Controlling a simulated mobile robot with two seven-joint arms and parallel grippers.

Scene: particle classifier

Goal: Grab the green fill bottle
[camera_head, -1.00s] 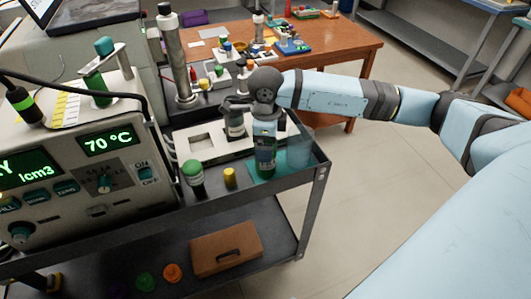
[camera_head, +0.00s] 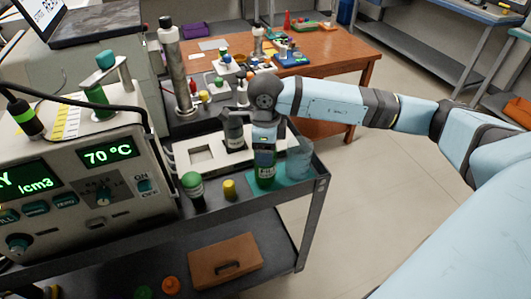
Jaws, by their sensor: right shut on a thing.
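The green fill bottle (camera_head: 264,171) stands upright at the right end of the cart top, on a teal mat (camera_head: 292,172). It has dark green contents and a pale label. My right arm comes in from the right, and its wrist hangs above the bottle. My left gripper is not in view.
The white tray (camera_head: 200,159) with a square recess lies behind the bottle. A green-capped vial (camera_head: 193,188) and a yellow cap (camera_head: 229,190) stand in front. A clear beaker (camera_head: 300,160) is close on the right. The 70 °C machine (camera_head: 60,190) fills the left.

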